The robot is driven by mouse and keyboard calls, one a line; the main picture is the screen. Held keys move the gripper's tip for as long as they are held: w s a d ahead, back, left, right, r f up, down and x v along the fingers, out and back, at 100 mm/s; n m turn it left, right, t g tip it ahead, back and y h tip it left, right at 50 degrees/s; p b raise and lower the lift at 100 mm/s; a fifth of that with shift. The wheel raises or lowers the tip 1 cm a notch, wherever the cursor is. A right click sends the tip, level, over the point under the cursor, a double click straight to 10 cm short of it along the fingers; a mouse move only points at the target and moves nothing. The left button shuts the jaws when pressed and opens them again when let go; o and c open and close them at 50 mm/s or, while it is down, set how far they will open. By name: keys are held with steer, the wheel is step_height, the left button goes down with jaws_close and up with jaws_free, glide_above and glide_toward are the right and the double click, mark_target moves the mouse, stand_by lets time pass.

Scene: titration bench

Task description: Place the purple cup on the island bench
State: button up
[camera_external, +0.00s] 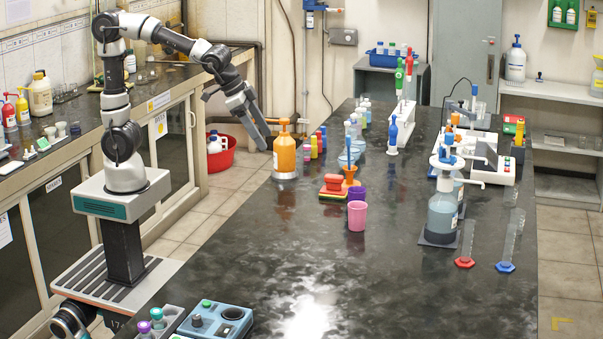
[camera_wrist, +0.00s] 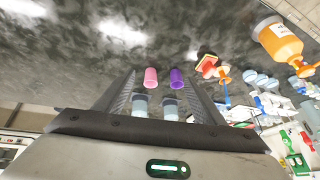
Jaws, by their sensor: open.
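The purple cup (camera_external: 357,192) stands on the dark island bench (camera_external: 415,270), just behind a pink cup (camera_external: 357,216). In the wrist view the purple cup (camera_wrist: 176,78) shows beside the pink cup (camera_wrist: 151,77), both between my gripper's fingers in the picture but farther away. My gripper (camera_external: 262,140) is held in the air at the bench's left edge, left of the orange bottle and away from the cups. In the wrist view my gripper (camera_wrist: 160,95) has its fingers spread with nothing held between them.
An orange bottle (camera_external: 285,155) stands near the bench's left edge. A clear bottle with a blue top (camera_external: 441,215) and two cylinders stand to the right. The front middle of the bench is clear.

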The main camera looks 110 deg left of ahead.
steer(key=s+d+m+h, duration=0.1)
steer(key=s+d, duration=0.3)
steer(key=s, duration=0.5)
steer(key=s+d+m+h, duration=0.1)
steer(key=s+d, duration=0.3)
steer(key=s, duration=0.5)
steer(key=shift+s+r, duration=0.15)
